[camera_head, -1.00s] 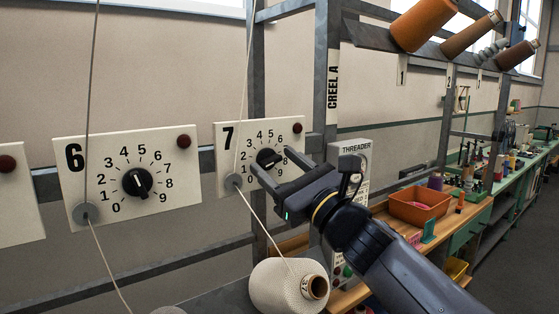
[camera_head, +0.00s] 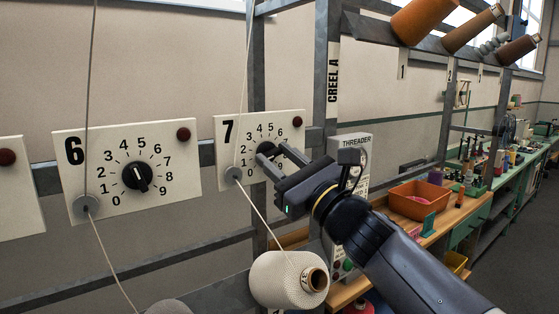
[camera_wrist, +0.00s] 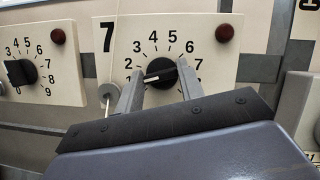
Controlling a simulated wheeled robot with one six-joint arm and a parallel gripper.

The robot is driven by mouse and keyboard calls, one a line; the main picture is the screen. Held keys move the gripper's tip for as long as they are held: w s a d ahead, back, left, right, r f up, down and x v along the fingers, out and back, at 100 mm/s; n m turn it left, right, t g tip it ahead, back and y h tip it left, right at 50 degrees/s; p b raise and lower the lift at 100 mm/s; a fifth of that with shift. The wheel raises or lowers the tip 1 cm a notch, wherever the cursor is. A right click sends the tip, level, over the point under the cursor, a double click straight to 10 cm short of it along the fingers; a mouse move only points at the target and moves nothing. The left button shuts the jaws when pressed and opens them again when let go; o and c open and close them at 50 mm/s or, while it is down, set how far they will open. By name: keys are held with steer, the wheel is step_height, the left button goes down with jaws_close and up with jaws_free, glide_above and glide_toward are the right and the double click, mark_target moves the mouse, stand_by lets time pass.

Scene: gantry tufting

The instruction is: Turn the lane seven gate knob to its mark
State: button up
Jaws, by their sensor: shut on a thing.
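The lane seven plate (camera_head: 226,178) is white, with a large 7, a dial of numbers and a dark red button. Its black gate knob (camera_wrist: 160,71) sits mid-dial between my gripper's fingers. The knob's white pointer line faces left in the wrist view, towards the low numbers; the exact number is hard to read. My gripper (camera_wrist: 158,77) is shut on the knob, one finger at each side. In the head view my gripper (camera_head: 268,152) hides part of the knob and the right-hand lower numbers. I cannot make out a separate target mark.
The lane six plate (camera_head: 160,195), with its own knob (camera_head: 137,177), is to the left. A yarn runs through the guide (camera_head: 233,174) at plate seven's lower left to a white cone (camera_head: 270,283) below. A grey creel post (camera_head: 325,80) and threader box (camera_head: 362,148) stand to the right.

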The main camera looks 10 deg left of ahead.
steer(key=shift+f+n+g, duration=0.1)
steer(key=shift+n+g, duration=0.2)
steer(key=n+g+b, duration=0.1)
steer(key=n+b, duration=0.1)
steer(key=n, duration=0.1)
steer(key=shift+w, duration=0.1)
steer(key=shift+n+g+y+b, duration=0.4)
steer(key=shift+n+g+b, duration=0.6)
steer(key=shift+n, duration=1.1)
steer(key=o, duration=1)
steer(key=shift+d, duration=0.15)
steer(key=b+v, duration=0.1)
steer(key=v, duration=0.4)
steer(key=b+v, duration=0.2)
steer(key=v, duration=0.3)
steer(key=shift+d, duration=0.35)
